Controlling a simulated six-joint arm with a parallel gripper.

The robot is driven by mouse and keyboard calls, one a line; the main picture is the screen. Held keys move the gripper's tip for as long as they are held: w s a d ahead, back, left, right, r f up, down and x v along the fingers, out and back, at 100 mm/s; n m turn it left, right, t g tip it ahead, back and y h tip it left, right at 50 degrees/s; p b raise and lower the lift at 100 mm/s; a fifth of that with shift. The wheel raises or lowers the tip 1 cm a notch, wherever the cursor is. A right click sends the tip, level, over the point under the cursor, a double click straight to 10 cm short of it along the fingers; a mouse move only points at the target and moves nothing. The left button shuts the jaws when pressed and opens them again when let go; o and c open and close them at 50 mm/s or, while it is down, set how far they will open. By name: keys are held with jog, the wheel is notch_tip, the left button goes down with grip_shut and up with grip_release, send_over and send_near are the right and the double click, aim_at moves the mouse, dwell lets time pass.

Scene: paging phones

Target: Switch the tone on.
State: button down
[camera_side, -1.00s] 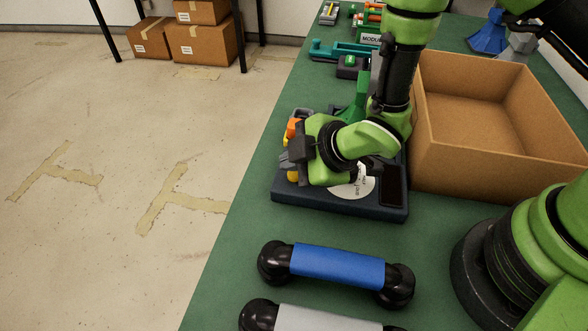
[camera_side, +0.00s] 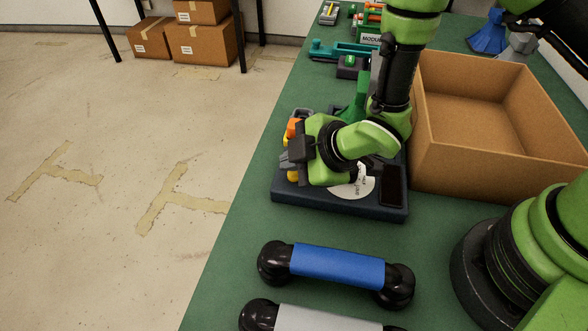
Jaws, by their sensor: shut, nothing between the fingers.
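A dark blue base unit (camera_side: 330,204) lies on the green table, with a white round dial (camera_side: 352,187) and a black panel (camera_side: 392,186) on its right part. An orange part (camera_side: 293,129) and yellow parts show at its left end. My gripper (camera_side: 290,163) is shut and empty, low over the left end of the unit, close to the orange and yellow parts. I cannot tell whether it touches them. My wrist hides much of the unit's middle, and no tone switch can be made out.
A blue handset (camera_side: 337,266) and a grey handset (camera_side: 322,318) with black ends lie in front of the unit. An open cardboard box (camera_side: 470,165) stands to the right. Teal and green devices (camera_side: 342,50) sit behind. The table's left edge is close to the unit.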

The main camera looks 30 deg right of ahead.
aim_at(294, 176)
dwell(0.4)
jog(key=shift+f, duration=0.45)
jog(key=shift+r, duration=0.5)
jog(key=shift+r, duration=3)
jog(key=c, duration=1.8)
grip_release()
jog(key=shift+c, duration=0.2)
